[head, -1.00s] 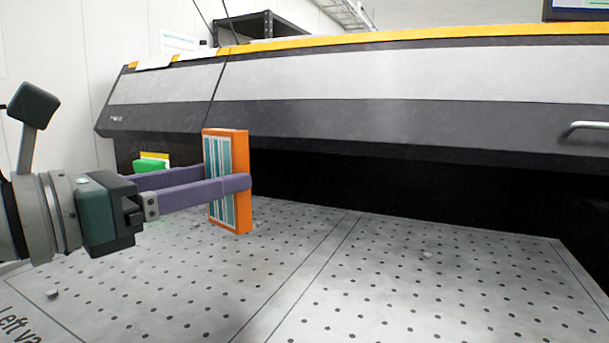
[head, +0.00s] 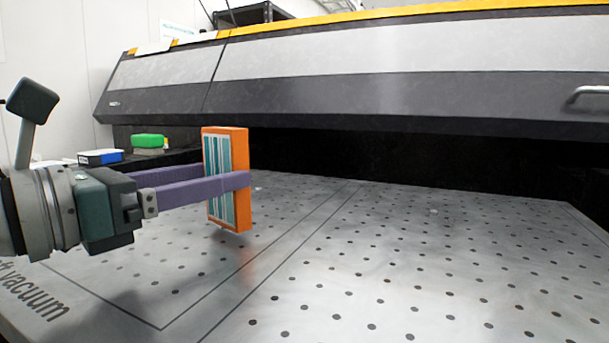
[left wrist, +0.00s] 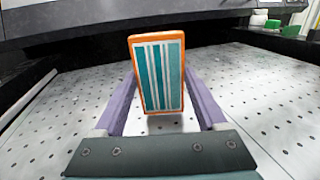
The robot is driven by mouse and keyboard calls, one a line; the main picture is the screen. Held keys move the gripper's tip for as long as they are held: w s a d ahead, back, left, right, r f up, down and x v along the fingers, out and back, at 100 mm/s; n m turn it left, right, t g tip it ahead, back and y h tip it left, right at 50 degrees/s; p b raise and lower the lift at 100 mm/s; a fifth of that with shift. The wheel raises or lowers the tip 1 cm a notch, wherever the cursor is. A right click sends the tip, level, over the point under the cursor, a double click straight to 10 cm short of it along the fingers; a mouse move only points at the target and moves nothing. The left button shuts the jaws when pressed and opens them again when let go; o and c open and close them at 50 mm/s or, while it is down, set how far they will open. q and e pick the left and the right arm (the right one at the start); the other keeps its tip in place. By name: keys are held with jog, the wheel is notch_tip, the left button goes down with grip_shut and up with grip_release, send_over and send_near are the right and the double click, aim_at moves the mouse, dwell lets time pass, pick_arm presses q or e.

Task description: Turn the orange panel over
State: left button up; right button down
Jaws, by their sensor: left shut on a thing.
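The orange panel (head: 241,205) stands upright above the perforated table in the head view, with its teal-and-white striped face turned to the left, toward my wrist. My left gripper (head: 226,183) is shut on it, with a purple finger along each side edge. In the left wrist view the panel (left wrist: 158,75) shows its striped face to the camera, tilted slightly, between the two fingers (left wrist: 159,90). The panel's far face is hidden. My right gripper is in neither view.
The perforated metal table (head: 400,260) is bare to the right and in front. A long grey machine cover (head: 350,90) with a yellow top edge hangs over its back. A green object (head: 147,141) and a blue-and-white box (head: 100,157) sit at the back left.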

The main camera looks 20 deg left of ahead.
pick_arm(q)
jog(key=shift+f, duration=0.35)
jog(key=o, duration=1.4)
jog(key=shift+o, duration=0.2)
jog(key=b+v, duration=0.2)
jog(key=v, duration=0.7)
jog(key=shift+s+a, duration=0.1)
jog(key=shift+s, duration=0.15)
jog(key=shift+b+v, duration=1.2)
jog(key=shift+v, duration=0.35)
jog(key=shift+b+v, duration=0.45)
jog(key=shift+v, duration=2.2)
